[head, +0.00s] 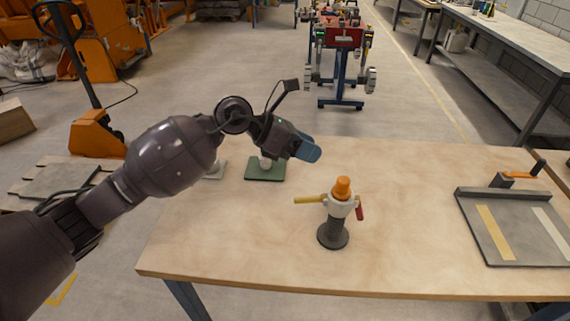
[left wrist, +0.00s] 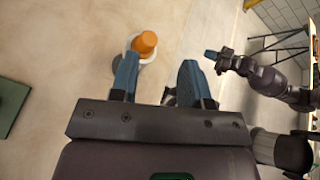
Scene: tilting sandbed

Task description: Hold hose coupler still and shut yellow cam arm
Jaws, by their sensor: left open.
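The hose coupler (head: 337,207) stands upright on a dark round-footed post (head: 335,235) near the middle of the table. It has a white body and an orange top, which also shows in the left wrist view (left wrist: 145,43). The yellow cam arm (head: 309,200) sticks out level to the left, and a red cam arm (head: 360,210) hangs down on the right. My left gripper (head: 311,150) is open and empty, behind and left of the coupler, apart from it. In the left wrist view, its left finger overlaps the coupler's edge. My right gripper (left wrist: 213,57) is small there; its jaws are unclear.
A green base (head: 265,174) with a pale fitting and a grey-white piece (head: 217,170) stand at the back left, partly behind my left arm. A grey tray (head: 485,235) with yellow and white strips lies at right. The wooden table (head: 250,255) is clear around the coupler.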

